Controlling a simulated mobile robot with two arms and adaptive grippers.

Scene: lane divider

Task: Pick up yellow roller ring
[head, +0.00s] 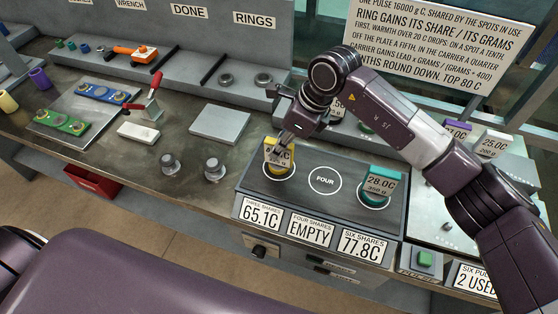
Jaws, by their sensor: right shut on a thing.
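The yellow roller ring (278,172) is at the left white-circled spot of the dark heating plate (320,212). A yellow-edged tag stands on it, partly covered by my gripper. My right gripper (281,152) comes down from above and is shut on the yellow ring. I cannot tell whether the ring still touches the plate. The display below this spot reads 65.1C. My left gripper is out of view.
A teal ring (373,199) with a 28.0C tag sits on the plate's right spot. The middle spot marked FOUR (325,180) is empty. A grey block (220,124) and two metal knobs (214,169) stand left of the plate. Signs stand behind.

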